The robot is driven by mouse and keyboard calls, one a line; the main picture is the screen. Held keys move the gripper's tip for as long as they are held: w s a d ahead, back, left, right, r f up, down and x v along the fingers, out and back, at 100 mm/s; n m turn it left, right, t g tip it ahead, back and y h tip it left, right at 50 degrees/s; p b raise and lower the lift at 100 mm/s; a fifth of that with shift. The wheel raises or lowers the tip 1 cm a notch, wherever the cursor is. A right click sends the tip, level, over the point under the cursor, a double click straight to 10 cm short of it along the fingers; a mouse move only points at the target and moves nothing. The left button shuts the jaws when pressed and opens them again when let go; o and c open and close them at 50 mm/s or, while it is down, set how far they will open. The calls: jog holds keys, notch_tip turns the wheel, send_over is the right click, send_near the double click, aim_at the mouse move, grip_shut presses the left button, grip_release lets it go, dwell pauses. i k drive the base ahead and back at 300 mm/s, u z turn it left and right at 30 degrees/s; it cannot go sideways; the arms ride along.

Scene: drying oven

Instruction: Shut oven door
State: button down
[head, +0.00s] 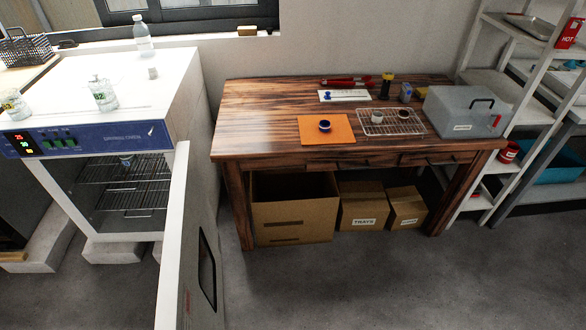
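The drying oven (95,138) stands at the left, white with a blue control panel and lit digits. Its door (183,245) is wide open, swung out toward me on the oven's right side, with a dark window or handle part on its face. Wire racks (125,185) show inside the chamber. A small vessel (127,161) sits on the upper rack. My gripper is not in view.
A wooden table (250,110) stands right of the door, holding an orange mat (310,135), a wire rack and a grey toolbox (463,112). Cardboard boxes (292,215) sit beneath. The floor (380,285) in front is clear.

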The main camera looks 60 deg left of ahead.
aim_at(189, 295)
jog(key=u, duration=3.15)
jog(key=k, duration=0.9)
jog(key=i, duration=0.9)
jog(key=u, duration=0.05)
